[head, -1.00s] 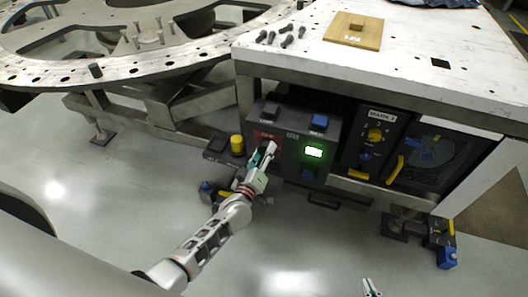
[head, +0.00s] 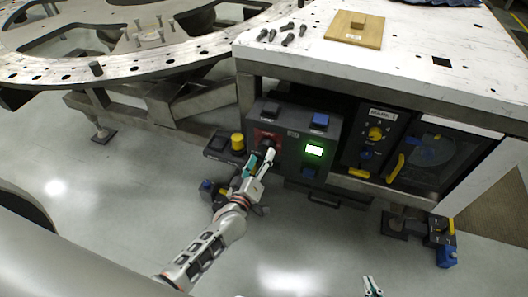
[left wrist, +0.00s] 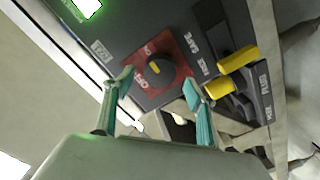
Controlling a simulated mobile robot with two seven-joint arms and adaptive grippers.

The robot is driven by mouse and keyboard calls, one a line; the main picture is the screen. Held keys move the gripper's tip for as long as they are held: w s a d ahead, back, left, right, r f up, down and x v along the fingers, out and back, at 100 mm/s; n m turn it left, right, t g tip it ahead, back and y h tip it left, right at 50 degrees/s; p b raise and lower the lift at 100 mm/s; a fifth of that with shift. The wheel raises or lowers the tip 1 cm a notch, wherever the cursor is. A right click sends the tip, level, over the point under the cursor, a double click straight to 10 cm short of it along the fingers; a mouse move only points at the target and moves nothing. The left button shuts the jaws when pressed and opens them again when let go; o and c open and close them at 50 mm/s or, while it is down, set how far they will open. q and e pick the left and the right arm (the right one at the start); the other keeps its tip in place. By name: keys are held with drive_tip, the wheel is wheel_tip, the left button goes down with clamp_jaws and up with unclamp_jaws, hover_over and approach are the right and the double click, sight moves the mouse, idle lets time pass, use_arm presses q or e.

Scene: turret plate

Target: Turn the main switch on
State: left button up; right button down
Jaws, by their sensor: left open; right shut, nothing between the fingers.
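The main switch is a dark round knob (left wrist: 160,69) with a yellow mark, on a red plate (left wrist: 178,79) lettered ON and OFF in the left wrist view. Which label the mark points at is hard to tell. In the head view the red plate (head: 262,135) is on the left part of the dark control box, partly hidden by my left gripper. My left gripper (head: 260,159) is open just in front of the plate. In the left wrist view its teal fingertips (left wrist: 157,83) flank the knob, apparently not touching it. My right gripper (head: 372,285) is shut and empty at the bottom edge.
The control box (head: 290,150) has a lit green-white screen (head: 314,150) and a blue button (head: 320,120). The MARK panel (head: 376,135) is to the right. The white tabletop (head: 400,60) overhangs the box.

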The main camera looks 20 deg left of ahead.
use_arm(q)
drive_tip(key=s, duration=0.8)
drive_tip(key=shift+a, duration=0.1)
drive_tip(key=s+f+m+g+h+p, duration=0.2)
drive_tip(key=s+f+m+g, duration=0.2)
drive_tip(key=s+m+g, duration=0.3)
drive_tip(key=s+m, duration=0.5)
drive_tip(key=s, duration=0.8)
drive_tip(key=shift+s+f+m+p, duration=0.2)
drive_tip(key=shift+s+m+p, duration=0.1)
drive_tip(key=shift+m+p, duration=0.1)
use_arm(e)
drive_tip(key=shift+s+a+r, duration=0.2)
drive_tip(key=shift+r, duration=0.2)
drive_tip(key=shift+s+a+r, duration=0.15)
drive_tip(key=shift+r, duration=0.25)
use_arm(q)
drive_tip(key=shift+a, duration=0.1)
use_arm(e)
drive_tip(key=shift+w+r, duration=0.2)
drive_tip(key=shift+r, duration=0.1)
drive_tip(key=shift+s+f, duration=0.1)
drive_tip(key=shift+f, duration=0.15)
drive_tip(key=shift+r, duration=0.15)
